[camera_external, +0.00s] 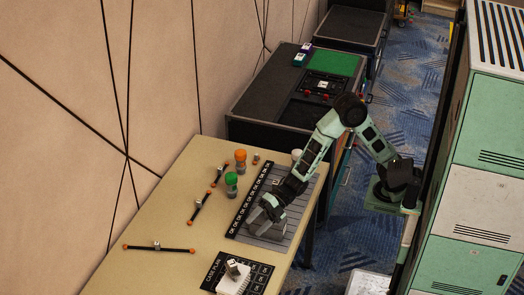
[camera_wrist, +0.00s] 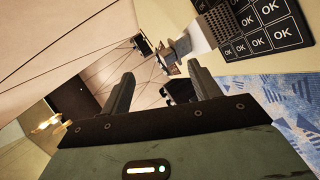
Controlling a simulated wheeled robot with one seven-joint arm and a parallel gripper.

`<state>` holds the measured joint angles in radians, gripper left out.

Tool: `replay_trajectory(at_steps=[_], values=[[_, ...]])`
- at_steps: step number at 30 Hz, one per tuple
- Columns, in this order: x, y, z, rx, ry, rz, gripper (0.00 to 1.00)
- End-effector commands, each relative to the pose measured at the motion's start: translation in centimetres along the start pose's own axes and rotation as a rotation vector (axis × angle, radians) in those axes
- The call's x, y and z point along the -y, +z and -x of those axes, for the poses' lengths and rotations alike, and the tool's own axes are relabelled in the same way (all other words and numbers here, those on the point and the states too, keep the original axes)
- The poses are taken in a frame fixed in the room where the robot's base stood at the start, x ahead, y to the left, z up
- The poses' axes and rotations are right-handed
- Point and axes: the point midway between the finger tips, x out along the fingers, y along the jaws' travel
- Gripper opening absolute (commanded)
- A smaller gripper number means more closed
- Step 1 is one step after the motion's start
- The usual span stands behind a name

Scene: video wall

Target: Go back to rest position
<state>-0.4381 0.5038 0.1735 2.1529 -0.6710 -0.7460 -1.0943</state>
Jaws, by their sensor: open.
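My gripper (camera_external: 258,217) is at the end of my green and black arm, over the dark slatted panel (camera_external: 281,237) on the beige table (camera_external: 170,214). In the wrist view my gripper (camera_wrist: 160,88) shows two grey fingers spread apart with nothing held between them. The arm reaches from its base at the right, with the elbow raised and the forearm sloping down to the left. The external view does not show clearly whether the fingers touch the panel.
An orange-topped item (camera_external: 240,158) and a green-topped item (camera_external: 231,181) stand left of the panel. A white block (camera_external: 233,283) sits on a black OK-marked card (camera_external: 260,270) at the front. A dark cabinet (camera_external: 262,95) stands behind; lockers (camera_external: 480,200) stand right.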

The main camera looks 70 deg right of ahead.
Motion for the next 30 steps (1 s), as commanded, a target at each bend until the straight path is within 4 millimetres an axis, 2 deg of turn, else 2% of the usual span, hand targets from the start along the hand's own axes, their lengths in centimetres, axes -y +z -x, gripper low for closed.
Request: replay_trajectory(at_steps=[1,2,8,11,15,18,21,24,30], values=[[-1.1,-0.2,1.8,0.065,-0.05,-0.099,0.62],[-1.0,-0.2,2.8,0.109,-0.085,-0.17,0.62],[1.0,-1.6,11.5,0.443,-0.302,-0.686,0.62],[2.7,-3.5,16.7,0.627,-0.394,-0.945,0.62],[5.1,-7.1,23.8,0.876,-0.496,-1.259,0.62],[6.4,-9.4,27.5,1.017,-0.546,-1.416,0.62],[7.2,-11.0,29.9,1.112,-0.577,-1.512,0.62],[7.9,-11.8,30.9,1.158,-0.592,-1.555,0.62],[10.3,-11.3,30.1,1.168,-0.595,-1.565,0.62]])
